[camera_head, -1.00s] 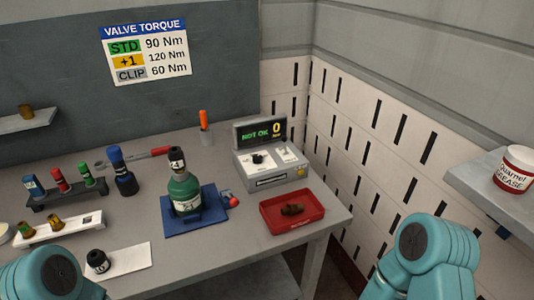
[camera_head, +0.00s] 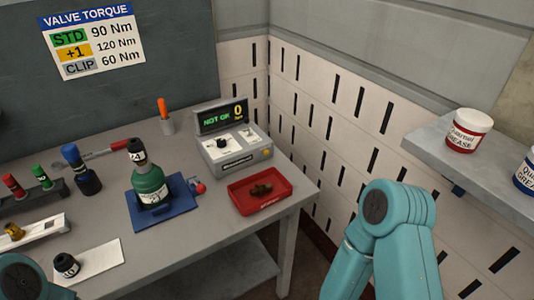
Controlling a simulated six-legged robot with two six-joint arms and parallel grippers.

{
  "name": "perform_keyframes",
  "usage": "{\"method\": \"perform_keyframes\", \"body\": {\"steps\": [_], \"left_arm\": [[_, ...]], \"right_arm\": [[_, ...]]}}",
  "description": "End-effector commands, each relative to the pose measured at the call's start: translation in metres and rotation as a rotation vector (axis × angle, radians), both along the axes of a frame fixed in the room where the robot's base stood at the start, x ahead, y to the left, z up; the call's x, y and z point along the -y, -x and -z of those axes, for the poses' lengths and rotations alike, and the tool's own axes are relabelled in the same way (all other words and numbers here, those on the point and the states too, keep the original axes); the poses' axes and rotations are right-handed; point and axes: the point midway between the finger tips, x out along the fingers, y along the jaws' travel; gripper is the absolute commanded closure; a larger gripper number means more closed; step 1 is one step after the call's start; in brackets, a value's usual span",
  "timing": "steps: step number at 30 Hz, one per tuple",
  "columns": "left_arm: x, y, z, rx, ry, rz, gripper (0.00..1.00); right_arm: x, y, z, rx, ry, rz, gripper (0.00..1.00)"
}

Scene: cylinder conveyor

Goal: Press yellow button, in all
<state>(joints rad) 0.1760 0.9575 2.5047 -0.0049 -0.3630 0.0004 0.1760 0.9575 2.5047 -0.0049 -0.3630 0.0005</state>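A grey tester box (camera_head: 236,152) stands at the back right of the workbench. Its raised display (camera_head: 221,116) reads "NOT OK" in green beside a yellow 0. Teal links of my two arms show at the lower left and lower right. Neither gripper is in view, so their state is hidden.
A green cylinder (camera_head: 149,185) stands on a blue base (camera_head: 181,193). In front of the tester lies a red tray (camera_head: 241,204) with a brown part. A shelf (camera_head: 432,141) with grease tins (camera_head: 468,131) juts out at right. The bench's right edge is near the tray.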

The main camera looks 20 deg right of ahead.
Motion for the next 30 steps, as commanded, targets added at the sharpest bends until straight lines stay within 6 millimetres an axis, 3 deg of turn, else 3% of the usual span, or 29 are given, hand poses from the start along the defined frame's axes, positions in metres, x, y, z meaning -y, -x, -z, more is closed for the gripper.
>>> {"method": "perform_keyframes", "body": {"steps": [1, 2, 3, 30], "left_arm": [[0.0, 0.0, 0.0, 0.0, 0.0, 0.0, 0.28], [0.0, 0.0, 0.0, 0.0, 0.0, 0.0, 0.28], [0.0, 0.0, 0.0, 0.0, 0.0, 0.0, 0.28], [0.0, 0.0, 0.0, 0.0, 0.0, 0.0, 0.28]], "right_arm": [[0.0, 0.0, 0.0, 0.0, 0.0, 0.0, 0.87], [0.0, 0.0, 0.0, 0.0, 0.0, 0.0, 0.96], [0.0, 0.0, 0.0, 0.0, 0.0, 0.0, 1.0], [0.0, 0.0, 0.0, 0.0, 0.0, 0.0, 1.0]]}}
